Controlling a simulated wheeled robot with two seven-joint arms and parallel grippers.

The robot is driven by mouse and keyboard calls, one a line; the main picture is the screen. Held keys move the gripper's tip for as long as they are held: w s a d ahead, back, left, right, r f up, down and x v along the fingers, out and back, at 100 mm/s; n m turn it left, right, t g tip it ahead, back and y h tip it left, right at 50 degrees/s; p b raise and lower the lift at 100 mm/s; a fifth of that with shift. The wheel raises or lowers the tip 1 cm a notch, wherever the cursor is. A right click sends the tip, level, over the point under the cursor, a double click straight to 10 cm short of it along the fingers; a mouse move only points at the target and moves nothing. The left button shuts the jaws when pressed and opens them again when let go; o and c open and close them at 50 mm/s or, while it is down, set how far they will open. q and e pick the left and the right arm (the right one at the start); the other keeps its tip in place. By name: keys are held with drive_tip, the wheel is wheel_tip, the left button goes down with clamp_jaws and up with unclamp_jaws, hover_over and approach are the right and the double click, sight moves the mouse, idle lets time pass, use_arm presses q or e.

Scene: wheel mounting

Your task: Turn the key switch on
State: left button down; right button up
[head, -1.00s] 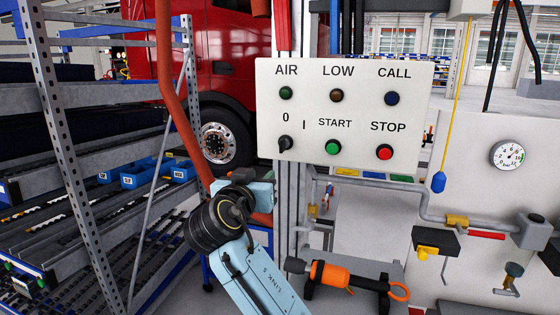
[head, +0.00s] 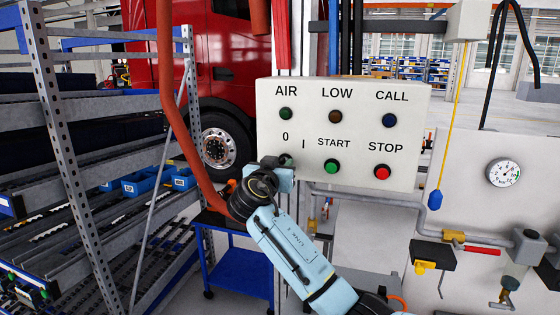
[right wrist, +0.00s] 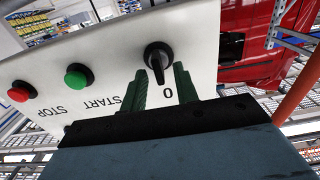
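The key switch (right wrist: 157,55) is a black round knob with a lever on the white control panel (head: 345,113). In the right wrist view its lever points toward the 0 mark. In the head view my right gripper (head: 279,172) mostly hides the switch at the panel's lower left. In the right wrist view my right gripper (right wrist: 162,80) is open. Its two green fingers reach toward the panel on either side of the lever, with gaps visible; whether they touch it I cannot tell. My left gripper is not in view.
The green START button (head: 331,167) and red STOP button (head: 382,172) sit right of the switch. A red-orange hose (head: 174,110) hangs left of my right arm. A shelf rack (head: 85,150) stands at the left; a pressure gauge (head: 503,173) is at the right.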

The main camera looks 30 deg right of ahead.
drive_tip(key=shift+d, duration=0.1)
drive_tip(key=shift+c, duration=0.3)
clamp_jaws()
drive_tip(key=shift+s+d+f+m+b, duration=0.1)
drive_tip(key=shift+m+b, duration=1.85)
drive_tip(key=shift+b, duration=1.2)
drive_tip(key=shift+s+d+f+m+b, duration=0.15)
drive_tip(key=shift+m+b, duration=1.75)
drive_tip(key=shift+b, duration=1.3)
drive_tip(key=shift+w+a+f+m+b, duration=0.1)
drive_tip(key=shift+m+b, duration=1.85)
drive_tip(key=shift+b, duration=1.2)
drive_tip(key=shift+d, duration=0.1)
